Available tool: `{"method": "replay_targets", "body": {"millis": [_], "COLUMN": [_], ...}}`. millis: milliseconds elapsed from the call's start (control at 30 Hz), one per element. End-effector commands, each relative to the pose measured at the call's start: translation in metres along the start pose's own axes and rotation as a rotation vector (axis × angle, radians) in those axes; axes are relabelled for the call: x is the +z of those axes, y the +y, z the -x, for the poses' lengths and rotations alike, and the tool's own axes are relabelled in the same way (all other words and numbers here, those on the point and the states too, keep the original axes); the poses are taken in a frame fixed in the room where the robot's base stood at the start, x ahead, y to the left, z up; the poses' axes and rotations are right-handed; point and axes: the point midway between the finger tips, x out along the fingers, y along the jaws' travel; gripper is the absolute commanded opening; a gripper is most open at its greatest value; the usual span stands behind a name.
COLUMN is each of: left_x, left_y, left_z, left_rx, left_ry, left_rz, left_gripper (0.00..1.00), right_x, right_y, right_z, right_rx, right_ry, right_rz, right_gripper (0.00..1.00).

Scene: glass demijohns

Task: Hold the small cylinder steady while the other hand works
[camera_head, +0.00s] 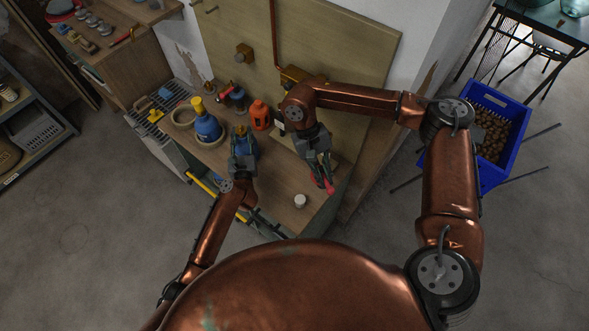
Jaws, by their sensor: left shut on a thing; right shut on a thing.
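My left gripper (243,150) is at the middle of the wooden bench, shut on a small blue cylinder (252,147) with a brass-coloured top. The gripper's fingers hide much of the cylinder, and I cannot tell whether its base touches the bench. My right gripper (323,174) reaches down from above on the right side of the bench. It is shut on a red tool or handle (329,187), which is mostly hidden. The two grippers are apart.
A blue bottle with a yellow cap (207,126) and an orange bottle (260,115) stand behind the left gripper. A small white pot (300,201) stands near the front, with bare bench around it. A wooden backboard (340,45) closes off the back. A blue crate (513,125) stands right.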

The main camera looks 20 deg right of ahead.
Motion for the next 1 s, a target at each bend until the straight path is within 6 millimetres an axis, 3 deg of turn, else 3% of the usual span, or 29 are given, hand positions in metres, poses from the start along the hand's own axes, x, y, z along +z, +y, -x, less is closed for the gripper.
{"method": "replay_targets", "body": {"millis": [133,267,600,1000], "left_x": [0.000,0.000,-0.001,-0.001], "left_y": [0.001,0.001,0.001,0.001], "left_z": [0.000,0.000,0.000,0.000], "left_rx": [0.001,0.001,0.002,0.002], "left_ry": [0.001,0.001,0.001,0.001], "left_rz": [-0.001,-0.001,-0.001,-0.001], "left_gripper": [0.00,0.00,0.00,0.00], "right_x": [-0.009,-0.033,-0.124,-0.187], "right_y": [-0.006,-0.019,-0.078,-0.125], "right_z": [0.007,0.024,0.118,0.215], "right_rx": [-0.029,-0.103,-0.485,-0.856], "right_ry": [-0.012,-0.043,-0.182,-0.268], "right_rz": [-0.050,-0.187,-0.905,-1.654], "right_gripper": [0.00,0.00,0.00,0.00]}}
